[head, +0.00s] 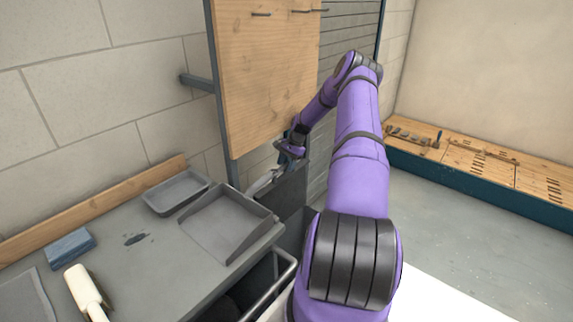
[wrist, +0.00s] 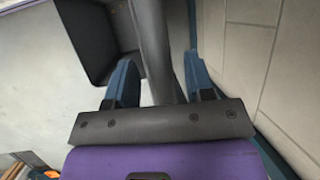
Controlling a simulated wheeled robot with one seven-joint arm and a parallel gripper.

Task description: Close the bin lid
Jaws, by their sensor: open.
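The bin lid (head: 284,196) is a dark grey panel standing raised beside the workbench in the head view. In the wrist view the lid looks like a grey strip seen nearly edge-on (wrist: 152,45), running between my two blue fingers. The open bin (wrist: 93,42) shows there as a dark hollow box at upper left. My gripper (wrist: 160,62) is open, with one finger on each side of the strip; I cannot tell whether either touches it. In the head view my gripper (head: 283,160) is at the lid's upper end, partly hidden by my arm.
A grey workbench at left holds a shallow tray (head: 176,191), a dustpan-like tray (head: 226,222), a blue block (head: 71,246) and a white-handled tool (head: 84,288). A wooden board (head: 264,70) stands behind my gripper. A low tool bench (head: 480,165) is at right, with clear floor before it.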

